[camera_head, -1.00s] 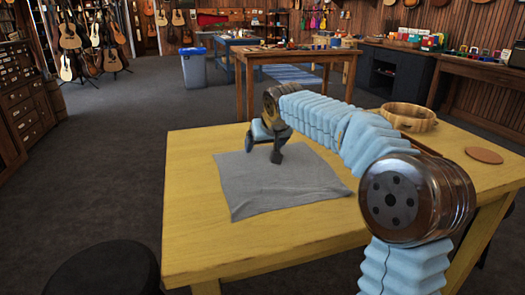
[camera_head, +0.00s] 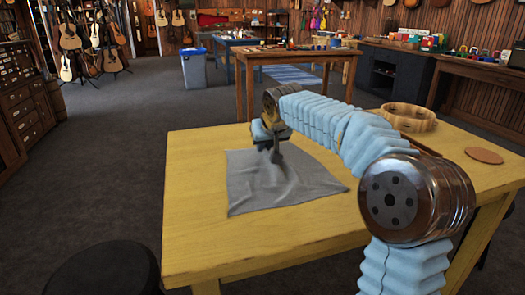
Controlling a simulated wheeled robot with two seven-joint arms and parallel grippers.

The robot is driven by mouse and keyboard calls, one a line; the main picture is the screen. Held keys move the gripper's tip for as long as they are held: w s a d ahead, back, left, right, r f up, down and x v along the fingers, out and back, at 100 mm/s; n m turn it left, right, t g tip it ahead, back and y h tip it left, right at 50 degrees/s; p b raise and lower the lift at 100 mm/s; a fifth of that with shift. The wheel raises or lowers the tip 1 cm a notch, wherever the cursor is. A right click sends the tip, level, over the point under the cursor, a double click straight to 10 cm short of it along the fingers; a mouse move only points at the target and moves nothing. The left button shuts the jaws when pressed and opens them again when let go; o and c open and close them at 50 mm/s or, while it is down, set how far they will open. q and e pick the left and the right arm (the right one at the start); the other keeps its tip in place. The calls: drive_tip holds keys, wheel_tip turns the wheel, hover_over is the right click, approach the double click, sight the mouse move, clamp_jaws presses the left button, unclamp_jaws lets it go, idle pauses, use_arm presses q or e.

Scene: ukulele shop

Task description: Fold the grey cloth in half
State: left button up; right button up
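The grey cloth (camera_head: 275,188) lies spread on the yellow table (camera_head: 195,215), mostly flat with small wrinkles. My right gripper (camera_head: 275,156) points down at the cloth's far part, with its fingertips close together at the fabric. It looks shut on the cloth; the pinched fold itself is too small to see clearly. My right arm covers part of the cloth's far right side. My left gripper is not in view.
A round wooden ring-shaped piece (camera_head: 408,117) and a flat brown disc (camera_head: 485,155) sit on the table's right side. A dark round stool (camera_head: 103,272) stands at front left. The table's left and front strips are bare.

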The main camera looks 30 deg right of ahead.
drive_tip(key=shift+f, duration=0.25)
clamp_jaws()
drive_tip(key=shift+s+r, duration=0.1)
drive_tip(key=shift+s+r, duration=0.2)
drive_tip(key=shift+r, duration=0.15)
drive_tip(key=s+f+p+v, duration=0.1)
drive_tip(key=s+f+v, duration=0.1)
drive_tip(key=v, duration=1.2)
drive_tip(key=s+a+f+b, duration=0.1)
drive_tip(key=s+f+b, duration=0.1)
drive_tip(key=s+b, duration=0.1)
drive_tip(key=s+f+b, duration=0.2)
drive_tip(key=s+b, duration=0.1)
drive_tip(key=s+a+f+b, duration=0.1)
drive_tip(key=s+f+b, duration=0.2)
drive_tip(key=shift+s+a+b, duration=0.3)
drive_tip(key=shift+a+b, duration=0.05)
drive_tip(key=shift+s+a+f+b, duration=0.15)
drive_tip(key=shift+s+f+b, duration=0.25)
drive_tip(key=shift+s, duration=0.15)
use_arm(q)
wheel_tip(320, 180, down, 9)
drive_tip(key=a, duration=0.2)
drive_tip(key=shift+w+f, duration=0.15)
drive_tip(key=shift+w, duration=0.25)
